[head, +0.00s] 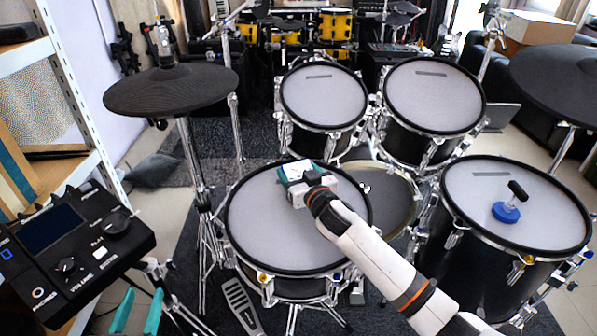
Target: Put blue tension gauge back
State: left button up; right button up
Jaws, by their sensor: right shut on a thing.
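A blue-based tool with a pale stem and a black cross handle, which looks like the blue tension gauge (506,212), stands on the white mesh pad of the right floor drum (470,200). My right gripper (292,170) is over the far part of the middle drum's mesh pad (265,225), well to the left of the blue tool. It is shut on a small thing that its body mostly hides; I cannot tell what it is. My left gripper (137,312) shows only its two teal fingers at the bottom left edge, apart and empty.
A drum module (75,245) is at the left, near my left gripper. Two raised drums (323,97) (433,97) stand behind. Black cymbal pads (172,90) (565,80) hang at both sides. A shelf (55,100) is at far left.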

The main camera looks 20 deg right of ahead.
jog(key=shift+f, duration=0.15)
jog(key=o, duration=1.5)
jog(key=shift+f, duration=0.1)
jog(key=shift+c, duration=0.2)
pick_arm(q)
jog(key=shift+d+r+t+h, duration=0.1)
jog(key=shift+r+t+h, duration=0.2)
jog(key=shift+r, duration=0.4)
pick_arm(e)
jog(key=shift+r, duration=0.2)
jog(key=shift+s+r+p, duration=0.35)
jog(key=shift+s+r, duration=0.05)
pick_arm(q)
jog(key=s+a+f+g+y+p, duration=0.2)
jog(key=s+f+g, duration=0.3)
jog(key=f+g, duration=0.3)
jog(key=shift+s+a+f+y, duration=0.2)
jog(key=shift+a+f+y, duration=0.3)
jog(key=shift+f, duration=0.95)
pick_arm(e)
jog(key=s+d, duration=0.1)
jog(key=s, duration=1)
jog(key=shift+d+r, duration=0.2)
jog(key=shift+r, duration=0.2)
jog(key=shift+s, duration=0.15)
